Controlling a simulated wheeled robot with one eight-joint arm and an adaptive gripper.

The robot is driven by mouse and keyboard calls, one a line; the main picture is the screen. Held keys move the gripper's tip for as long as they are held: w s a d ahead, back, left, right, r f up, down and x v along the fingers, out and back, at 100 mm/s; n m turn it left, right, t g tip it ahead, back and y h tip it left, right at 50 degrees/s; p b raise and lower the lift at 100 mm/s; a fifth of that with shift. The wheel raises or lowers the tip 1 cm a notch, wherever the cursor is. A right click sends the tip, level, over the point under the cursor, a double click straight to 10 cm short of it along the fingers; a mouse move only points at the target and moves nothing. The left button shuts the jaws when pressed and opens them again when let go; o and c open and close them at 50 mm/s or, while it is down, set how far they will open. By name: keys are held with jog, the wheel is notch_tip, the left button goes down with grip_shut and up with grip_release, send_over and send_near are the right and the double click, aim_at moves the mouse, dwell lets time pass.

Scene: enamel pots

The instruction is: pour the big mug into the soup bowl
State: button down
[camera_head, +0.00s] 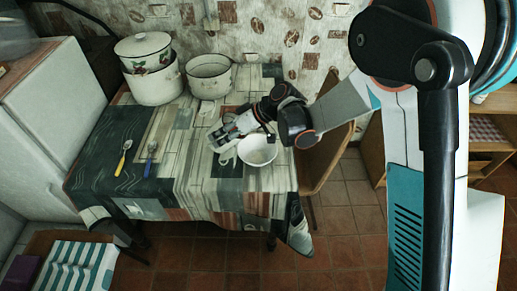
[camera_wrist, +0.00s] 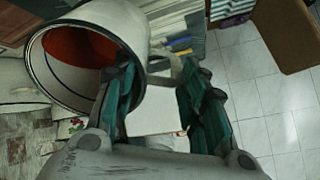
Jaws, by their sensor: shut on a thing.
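The big mug (camera_wrist: 122,28) is white with a dark rim and fills the upper left of the wrist view, with its mouth towards the lower left. Orange-red shows inside it. My gripper (camera_wrist: 155,100) has one finger beside the mug's wall and the other beyond its handle (camera_wrist: 178,72); it is shut on the mug at the handle side. In the head view my gripper (camera_head: 222,135) is low over the table, just left of the white soup bowl (camera_head: 258,150). The mug is hard to make out there. The bowl looks empty, partly behind my wrist.
A lidded pot stack (camera_head: 153,84) and an open enamel pot (camera_head: 209,75) stand at the table's back. A yellow-handled spoon (camera_head: 123,157) and a blue-handled utensil (camera_head: 150,157) lie at the left. The table's front (camera_head: 185,190) is clear. A chair (camera_head: 325,160) stands at the right edge.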

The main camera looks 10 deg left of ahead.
jog(key=shift+d+y+b, duration=0.35)
jog(key=shift+y, duration=0.15)
jog(key=shift+w+d+f+g+y+b, duration=0.15)
jog(key=shift+d+f+y+b, duration=0.3)
jog(key=shift+y+b, duration=0.6)
jog(key=shift+w+d+f+g+y+b, duration=0.2)
jog(key=shift+d+y+b, duration=0.3)
jog(key=shift+y+b, duration=0.55)
dwell(3.5)
jog(key=r+h+p, duration=0.1)
jog(key=a+h+p, duration=0.1)
jog(key=p, duration=0.1)
jog(key=shift+s+a+r+h, duration=0.1)
jog(key=shift+s+r+h, duration=0.2)
jog(key=shift+r, duration=0.1)
jog(key=shift+a+f+h+p, duration=0.2)
jog(key=shift+a+h+p, duration=0.25)
jog(key=shift+h+p, duration=0.3)
jog(key=shift+h, duration=0.25)
